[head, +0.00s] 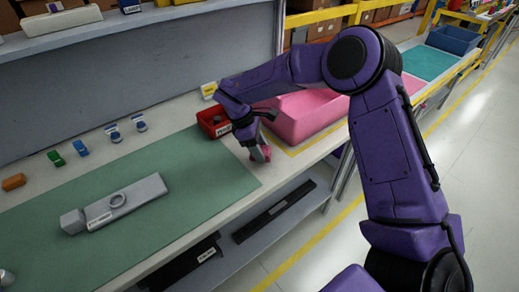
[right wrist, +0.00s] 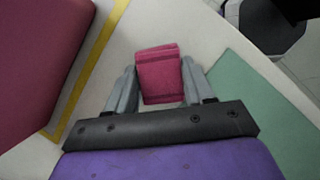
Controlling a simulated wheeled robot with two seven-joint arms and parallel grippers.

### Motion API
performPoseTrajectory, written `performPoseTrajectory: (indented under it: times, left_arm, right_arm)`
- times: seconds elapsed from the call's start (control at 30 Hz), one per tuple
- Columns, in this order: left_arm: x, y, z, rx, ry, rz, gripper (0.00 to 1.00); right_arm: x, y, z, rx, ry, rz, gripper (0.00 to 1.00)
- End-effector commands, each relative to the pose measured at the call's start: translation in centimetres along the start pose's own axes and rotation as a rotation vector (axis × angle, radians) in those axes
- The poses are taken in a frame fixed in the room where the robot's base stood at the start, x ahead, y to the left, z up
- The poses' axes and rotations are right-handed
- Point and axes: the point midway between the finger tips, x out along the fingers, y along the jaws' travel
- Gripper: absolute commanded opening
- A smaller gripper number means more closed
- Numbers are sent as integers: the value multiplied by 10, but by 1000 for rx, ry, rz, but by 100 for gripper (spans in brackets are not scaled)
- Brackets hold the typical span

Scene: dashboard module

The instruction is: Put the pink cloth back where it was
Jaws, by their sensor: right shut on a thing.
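The pink cloth (right wrist: 159,72) is a small folded dark-pink piece between the two grey fingers of my right gripper (right wrist: 158,88) in the right wrist view. The right gripper is shut on it. In the head view my right gripper (head: 259,153) points down, and a bit of the pink cloth (head: 267,151) shows at its fingertips. It is over the pale bench strip between the green mat and the pink bin. I cannot tell whether the cloth touches the bench. My left gripper is not clearly in view.
The pink bin (head: 283,128) stands right of the gripper, inside yellow tape. A red bin (head: 204,121) is just behind it. The green mat (head: 190,170) holds a grey module (head: 127,201). Small coloured parts line the back left. The bench's front edge is close.

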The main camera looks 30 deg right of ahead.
Motion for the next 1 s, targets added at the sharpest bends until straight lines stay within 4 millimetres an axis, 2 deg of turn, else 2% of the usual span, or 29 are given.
performPoseTrajectory:
  times: [0.1,0.47,0.5,0.57,0.83,0.93,1.0]
  left_arm:
    - [-4,0,-2,0,0,0,100]
    - [3,0,1,0,0,0,100]
    - [2,0,1,0,0,0,100]
    - [2,0,1,0,0,0,100]
    - [1,0,0,0,0,0,100]
    - [-7,-1,-3,0,0,0,100]
    - [1,0,0,0,0,0,100]
  right_arm:
    - [17,-1,-6,0,-1,-3,24]
    - [23,-1,-9,1,0,-1,24]
    - [22,-1,-8,1,0,-1,59]
    - [21,-1,-8,0,0,-1,78]
    - [20,-1,-8,0,0,-1,78]
    - [13,-1,-5,0,0,-1,78]
    - [5,0,-8,1,2,3,78]
